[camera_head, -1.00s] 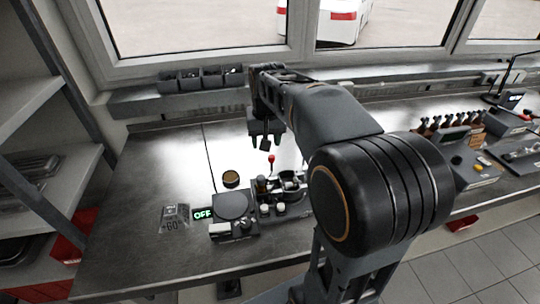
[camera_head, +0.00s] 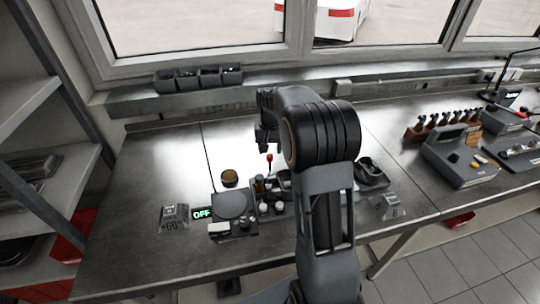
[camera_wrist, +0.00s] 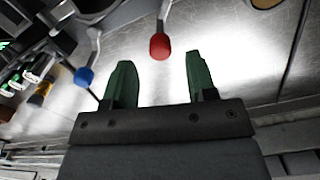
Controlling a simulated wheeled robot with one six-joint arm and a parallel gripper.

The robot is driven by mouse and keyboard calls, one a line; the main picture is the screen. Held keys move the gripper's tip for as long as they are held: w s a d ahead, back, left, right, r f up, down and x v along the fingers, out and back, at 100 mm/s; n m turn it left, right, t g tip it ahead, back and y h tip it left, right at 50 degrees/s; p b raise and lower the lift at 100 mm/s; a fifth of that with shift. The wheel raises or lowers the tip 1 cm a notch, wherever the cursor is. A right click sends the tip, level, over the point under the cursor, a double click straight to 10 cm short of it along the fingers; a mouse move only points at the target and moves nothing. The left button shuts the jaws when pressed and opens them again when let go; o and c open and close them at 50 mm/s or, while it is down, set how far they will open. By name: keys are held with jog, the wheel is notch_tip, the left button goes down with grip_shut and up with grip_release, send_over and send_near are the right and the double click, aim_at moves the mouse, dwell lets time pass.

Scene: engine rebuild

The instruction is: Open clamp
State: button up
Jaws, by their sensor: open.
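The clamp lever has a red knob (camera_wrist: 160,46) on a metal stem. In the wrist view it lies just beyond my gripper (camera_wrist: 160,80), between the lines of the two green fingers. The fingers are apart and nothing is between them. In the head view the red knob (camera_head: 269,157) stands above the fixture (camera_head: 270,190), just below my gripper (camera_head: 267,140). A second lever with a blue knob (camera_wrist: 84,76) shows left of the fingers in the wrist view. The clamp's body is partly hidden by my arm in the head view.
A round plate device (camera_head: 232,205) with an "OFF" display (camera_head: 201,213) stands left of the fixture. A brown round part (camera_head: 229,178) lies behind it. Dark bins (camera_head: 200,77) sit on the back ledge. The bench's left side is mostly clear.

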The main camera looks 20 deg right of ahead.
aim_at(270, 155)
jog(key=shift+f, duration=1.95)
jog(key=shift+c, duration=0.3)
jog(key=c, duration=0.9)
